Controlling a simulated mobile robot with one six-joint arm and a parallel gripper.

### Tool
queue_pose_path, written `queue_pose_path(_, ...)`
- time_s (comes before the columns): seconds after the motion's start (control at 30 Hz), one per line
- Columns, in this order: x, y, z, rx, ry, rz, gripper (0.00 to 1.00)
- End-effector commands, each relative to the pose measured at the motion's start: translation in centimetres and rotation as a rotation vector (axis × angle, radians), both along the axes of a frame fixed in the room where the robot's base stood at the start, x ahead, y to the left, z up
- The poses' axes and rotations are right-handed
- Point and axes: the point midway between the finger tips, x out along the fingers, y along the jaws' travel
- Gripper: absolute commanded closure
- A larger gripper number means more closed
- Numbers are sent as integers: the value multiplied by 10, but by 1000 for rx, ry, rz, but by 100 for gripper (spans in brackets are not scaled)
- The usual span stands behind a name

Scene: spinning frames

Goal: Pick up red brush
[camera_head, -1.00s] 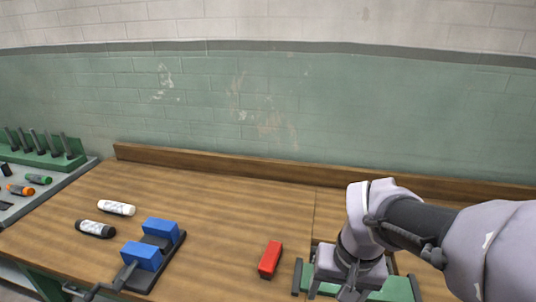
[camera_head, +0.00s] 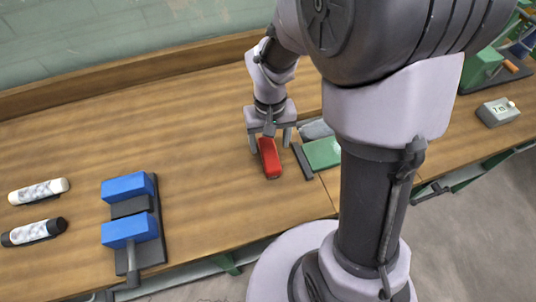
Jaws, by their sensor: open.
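The red brush (camera_head: 270,160) is a small red block-like piece lying on the wooden bench, in the middle of the head view. My gripper (camera_head: 269,147) points down over its far end, with one finger to the left of the brush and one to the right. The fingers stand apart, and I see a gap between them and the brush. The far end of the brush is partly hidden under the gripper.
A blue vise (camera_head: 131,215) stands to the left on the bench (camera_head: 205,185). A white bottle (camera_head: 38,191) and a black bottle (camera_head: 34,232) lie further left. A green item (camera_head: 322,153) with dark ends lies close right of the brush. A grey box (camera_head: 497,112) sits at far right.

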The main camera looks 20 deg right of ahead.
Motion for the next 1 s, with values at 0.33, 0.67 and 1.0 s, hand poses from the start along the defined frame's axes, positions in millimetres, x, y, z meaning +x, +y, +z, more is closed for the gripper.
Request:
queue_pose_path(0.33, -3, 0, -55, 0, 2, 0, 34)
queue_pose_path(0.67, -3, 0, -54, 0, -1, 0, 57)
queue_pose_path(1.0, -3, 0, -54, 0, -1, 0, 100)
